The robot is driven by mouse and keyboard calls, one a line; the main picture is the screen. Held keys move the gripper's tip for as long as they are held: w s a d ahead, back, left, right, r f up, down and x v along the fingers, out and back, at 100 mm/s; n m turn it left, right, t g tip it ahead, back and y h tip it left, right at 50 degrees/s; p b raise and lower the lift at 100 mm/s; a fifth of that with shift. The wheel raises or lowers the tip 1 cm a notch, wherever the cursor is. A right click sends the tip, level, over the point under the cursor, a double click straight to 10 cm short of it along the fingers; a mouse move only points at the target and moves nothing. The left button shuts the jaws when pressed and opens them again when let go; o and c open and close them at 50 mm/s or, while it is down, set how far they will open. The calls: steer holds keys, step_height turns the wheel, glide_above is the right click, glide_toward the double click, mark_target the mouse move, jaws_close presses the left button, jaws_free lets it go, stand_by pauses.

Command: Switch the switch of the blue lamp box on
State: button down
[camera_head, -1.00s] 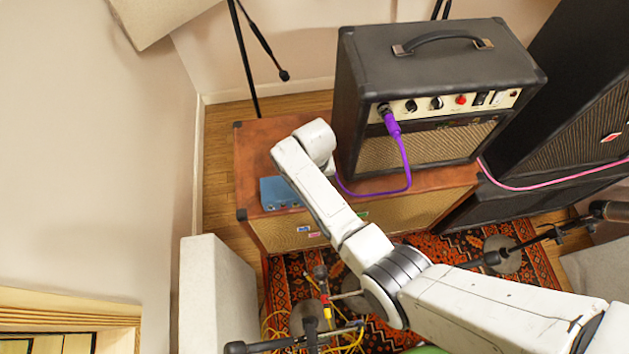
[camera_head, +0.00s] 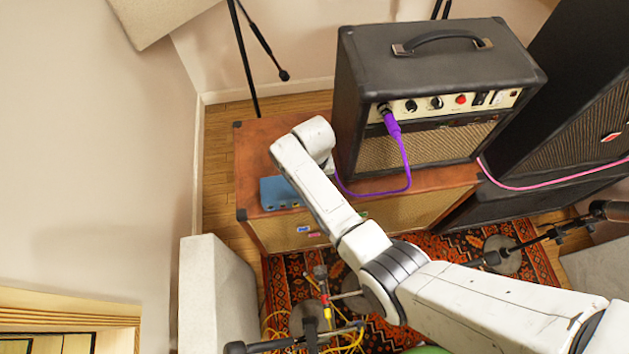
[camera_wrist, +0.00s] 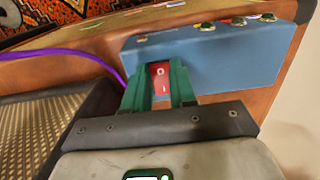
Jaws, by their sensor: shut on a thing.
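The blue lamp box (camera_head: 278,194) stands on the left part of the brown cabinet top, partly covered by my arm in the head view. It also shows in the wrist view (camera_wrist: 240,62), with several small coloured lamps (camera_wrist: 238,22) along its edge. A red rocker switch (camera_wrist: 161,82) with a white ring mark and a line mark sits on the box's face. My gripper (camera_wrist: 160,70) has its two green fingers on either side of the red switch, shut on it. The fingers are hidden behind my arm in the head view. I cannot tell whether any lamp is lit.
A black amplifier (camera_head: 440,90) stands on the brown cabinet (camera_head: 255,145), right of the box, with a purple cable (camera_head: 407,165) plugged in. Black speakers (camera_head: 570,110) are further right. Microphone stands (camera_head: 320,325) and yellow cables crowd the patterned rug (camera_head: 285,270).

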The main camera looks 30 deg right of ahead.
steer(key=shift+w+d+f+g+y+b, duration=0.1)
steer(key=shift+w+g+y+b, duration=0.25)
steer(key=shift+g+b, duration=0.5)
steer(key=shift+r+g, duration=0.2)
steer(key=shift+g, duration=0.25)
steer(key=c, duration=0.9)
jaws_free()
steer(key=v, duration=1.1)
steer(key=shift+d+f+b, duration=0.1)
steer(key=shift+b, duration=0.25)
